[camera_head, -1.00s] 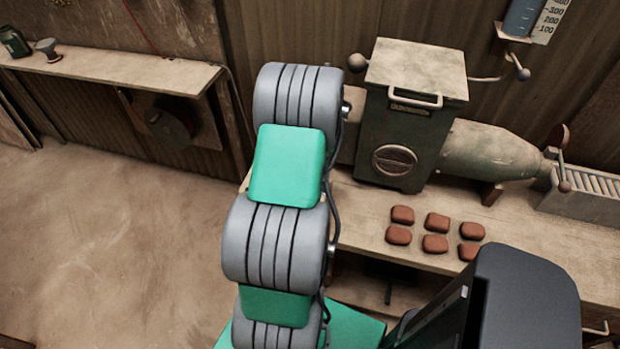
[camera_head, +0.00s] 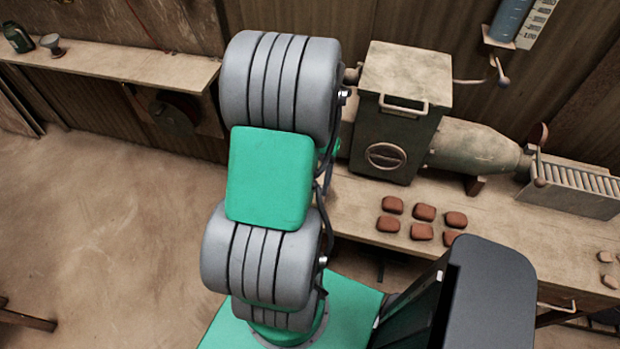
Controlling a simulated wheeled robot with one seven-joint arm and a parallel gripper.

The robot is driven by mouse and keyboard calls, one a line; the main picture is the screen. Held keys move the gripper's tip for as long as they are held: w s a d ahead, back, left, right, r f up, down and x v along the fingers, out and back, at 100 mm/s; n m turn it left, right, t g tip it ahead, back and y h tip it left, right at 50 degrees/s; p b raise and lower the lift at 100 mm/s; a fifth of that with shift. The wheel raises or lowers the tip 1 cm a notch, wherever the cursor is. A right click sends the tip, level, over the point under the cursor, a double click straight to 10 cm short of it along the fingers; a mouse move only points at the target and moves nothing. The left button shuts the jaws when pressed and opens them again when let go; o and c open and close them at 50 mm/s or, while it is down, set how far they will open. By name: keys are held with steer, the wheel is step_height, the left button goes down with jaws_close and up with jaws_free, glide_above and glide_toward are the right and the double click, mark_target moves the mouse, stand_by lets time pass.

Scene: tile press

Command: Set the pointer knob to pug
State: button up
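The tile press is a dark green box (camera_head: 395,140) with a pale worn lid (camera_head: 408,75), a handle (camera_head: 403,105) and a round plate (camera_head: 387,156) on its front. A grey-green tapered barrel (camera_head: 470,148) runs right from it. I cannot make out a pointer knob or a "pug" mark; it may be hidden behind my arm or too small to tell. My gripper is not in view; my grey and green arm links cover the middle and hide the bench's left part.
Several red-brown tiles (camera_head: 424,212) lie on the bench (camera_head: 490,212) before the press. A roller rack (camera_head: 572,187) stands to the right. A blue measuring tube (camera_head: 510,18) hangs on the wall. A side bench (camera_head: 120,62) is at left.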

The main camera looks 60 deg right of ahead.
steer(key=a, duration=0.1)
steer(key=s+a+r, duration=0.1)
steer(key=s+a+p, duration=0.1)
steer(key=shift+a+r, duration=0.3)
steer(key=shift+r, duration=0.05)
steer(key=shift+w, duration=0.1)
